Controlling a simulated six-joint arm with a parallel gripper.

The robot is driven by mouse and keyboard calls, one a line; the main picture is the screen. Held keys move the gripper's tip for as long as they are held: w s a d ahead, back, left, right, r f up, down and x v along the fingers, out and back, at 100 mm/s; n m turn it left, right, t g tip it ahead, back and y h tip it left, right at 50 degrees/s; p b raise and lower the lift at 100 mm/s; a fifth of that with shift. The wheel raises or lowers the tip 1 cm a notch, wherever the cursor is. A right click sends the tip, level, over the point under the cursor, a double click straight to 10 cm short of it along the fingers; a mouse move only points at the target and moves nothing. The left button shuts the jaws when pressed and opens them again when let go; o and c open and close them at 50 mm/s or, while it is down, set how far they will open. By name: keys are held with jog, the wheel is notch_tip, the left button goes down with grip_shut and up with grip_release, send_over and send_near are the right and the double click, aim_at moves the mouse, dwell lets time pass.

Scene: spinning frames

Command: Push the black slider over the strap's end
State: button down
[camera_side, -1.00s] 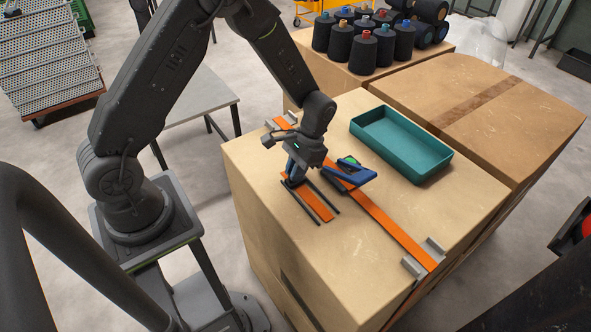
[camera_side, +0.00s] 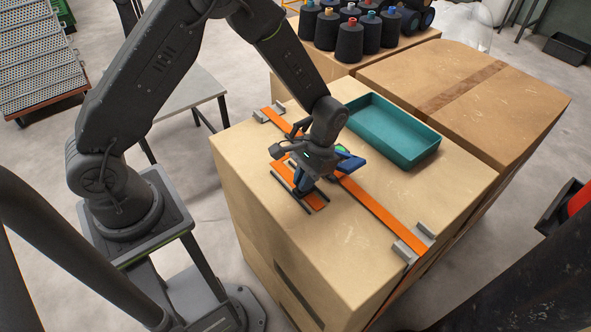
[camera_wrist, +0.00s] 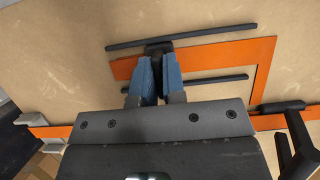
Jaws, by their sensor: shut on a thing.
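My gripper (camera_side: 303,187) is low over the cardboard box top. In the wrist view its blue fingers (camera_wrist: 158,75) are shut on the black slider (camera_wrist: 159,46), which lies across the short arm of the orange strap (camera_wrist: 215,58). A bit of strap and its end show left of the fingers; whether the slider is around the strap cannot be told. The slider is hidden in the side view. The short strap (camera_side: 316,203) lies between two thin black rails (camera_wrist: 180,37), flat on the box. A long orange strap (camera_side: 375,205) runs beside it.
Grey clamps (camera_side: 411,250) hold the long strap near the box edge. A teal tray (camera_side: 428,152) stands at the back right. The near box top is clear.

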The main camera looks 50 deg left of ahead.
jog(key=c, duration=1.2)
grip_release()
jog(key=v, duration=1.4)
